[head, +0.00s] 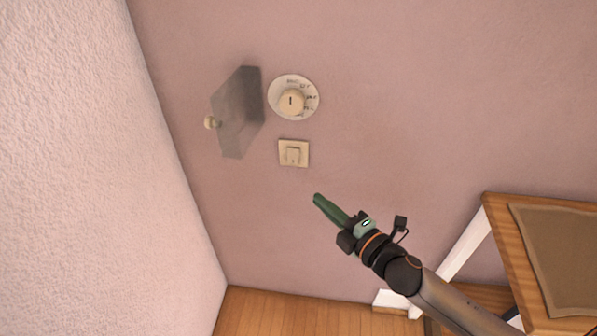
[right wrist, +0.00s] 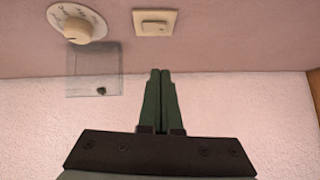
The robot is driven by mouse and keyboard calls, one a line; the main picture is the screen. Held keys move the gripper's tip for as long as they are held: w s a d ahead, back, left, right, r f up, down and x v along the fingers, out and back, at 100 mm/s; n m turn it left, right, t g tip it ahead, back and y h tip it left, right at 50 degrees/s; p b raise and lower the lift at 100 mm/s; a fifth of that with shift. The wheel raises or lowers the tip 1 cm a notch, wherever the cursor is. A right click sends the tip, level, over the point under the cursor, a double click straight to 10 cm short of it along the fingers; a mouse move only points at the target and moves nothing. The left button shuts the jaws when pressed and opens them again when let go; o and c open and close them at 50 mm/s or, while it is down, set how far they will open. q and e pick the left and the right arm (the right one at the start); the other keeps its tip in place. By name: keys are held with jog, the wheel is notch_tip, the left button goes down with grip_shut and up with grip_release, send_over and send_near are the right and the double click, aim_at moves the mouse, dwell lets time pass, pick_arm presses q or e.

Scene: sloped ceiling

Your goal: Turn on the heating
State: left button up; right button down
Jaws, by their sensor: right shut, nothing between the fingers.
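A round cream thermostat dial (head: 291,100) with printed markings is on the pink wall; it also shows in the right wrist view (right wrist: 77,24). Below it is a small square cream switch (head: 293,153), which shows at the top of the right wrist view (right wrist: 154,22). A translucent grey cover (head: 238,112) with a small round knob (head: 210,123) stands swung open at the dial's left. My right gripper (head: 318,199), with green fingers, is shut and empty, below and right of the switch and apart from it in the head view. My left gripper is not in view.
A white textured wall (head: 75,150) meets the pink wall at the left. A wooden-framed piece of furniture with a brown panel (head: 560,255) stands at the lower right. The pink wall around the switch is clear.

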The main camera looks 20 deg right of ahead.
jog(key=shift+w, duration=0.1)
send_near(288, 161)
jog(key=w+a, duration=0.2)
jog(key=a, duration=0.2)
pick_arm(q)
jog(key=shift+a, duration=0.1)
pick_arm(e)
jog(key=w, duration=0.1)
jog(key=w+d, duration=0.2)
jog(key=shift+w+f, duration=0.2)
jog(key=shift+f, duration=0.15)
